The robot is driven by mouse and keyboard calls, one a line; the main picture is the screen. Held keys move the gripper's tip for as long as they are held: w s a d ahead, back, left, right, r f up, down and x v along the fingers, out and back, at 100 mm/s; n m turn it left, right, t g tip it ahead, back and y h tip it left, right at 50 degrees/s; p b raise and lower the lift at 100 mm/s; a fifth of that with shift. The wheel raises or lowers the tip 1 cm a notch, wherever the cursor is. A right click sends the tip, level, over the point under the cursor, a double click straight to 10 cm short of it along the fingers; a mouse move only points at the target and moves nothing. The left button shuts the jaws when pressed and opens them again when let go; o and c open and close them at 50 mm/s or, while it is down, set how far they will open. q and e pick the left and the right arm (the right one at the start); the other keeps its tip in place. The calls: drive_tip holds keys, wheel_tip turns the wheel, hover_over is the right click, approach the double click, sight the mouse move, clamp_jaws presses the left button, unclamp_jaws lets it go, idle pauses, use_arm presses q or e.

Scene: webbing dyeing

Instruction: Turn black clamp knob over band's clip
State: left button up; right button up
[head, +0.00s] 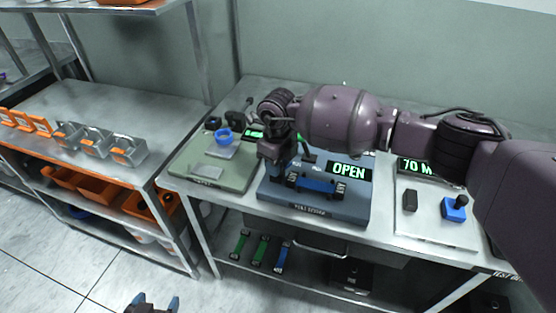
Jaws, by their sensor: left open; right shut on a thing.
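The blue band (318,185) lies on the dark blue station (340,210), with dark clips at its ends. The lit sign on this station (349,171) reads OPEN. My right gripper (278,158) is over the left end of the band and is shut on the black clamp knob, which is mostly hidden by the gripper. I cannot tell how far the knob is turned. My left gripper (152,304) is open and empty at the bottom edge, low in front of the tables and well away from the station.
A white station (432,222) with a blue block (454,208) stands to the right. Several bands lie on the lower shelf (300,276). The left table (110,101) holds metal and orange holders.

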drive_tip(key=m+p, duration=0.1)
drive_tip(key=m, duration=0.2)
drive_tip(key=m+p, duration=0.1)
drive_tip(key=m, duration=0.2)
drive_tip(key=shift+a+r, duration=0.1)
drive_tip(key=shift+r, duration=0.1)
drive_tip(key=m+p, duration=0.1)
drive_tip(key=m, duration=0.2)
drive_tip(key=shift+m+p, duration=0.35)
drive_tip(key=shift+m, duration=0.05)
drive_tip(key=shift+f+m+p, duration=0.1)
drive_tip(key=shift+m+p, duration=0.25)
drive_tip(key=shift+m, duration=0.75)
drive_tip(key=o, duration=0.9)
wheel_tip(320, 180, up, 11)
drive_tip(key=shift+f+b, duration=0.15)
drive_tip(key=shift+b, duration=0.15)
